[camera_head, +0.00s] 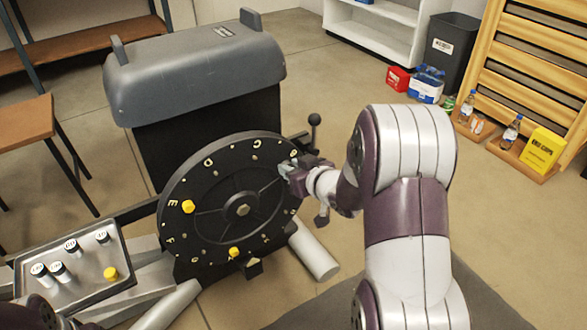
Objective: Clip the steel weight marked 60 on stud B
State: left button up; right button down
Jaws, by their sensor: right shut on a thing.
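Yellow pieces sit on the wheel at the left (188,206) and bottom (233,252). My left gripper's fingers are out of view at the lower left.
A grey machine housing (195,70) is behind the wheel. A black-knobbed lever (314,120) stands right of it, near my right arm.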

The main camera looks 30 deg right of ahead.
jog(key=shift+w, duration=0.25)
jog(key=c, duration=0.8)
grip_release()
jog(key=a+p+v, duration=0.1)
jog(key=p+v, duration=0.6)
jog(key=v, duration=0.5)
jog(key=shift+s+d, duration=0.4)
jog(key=shift+d, duration=0.15)
jog(key=shift+r, duration=0.1)
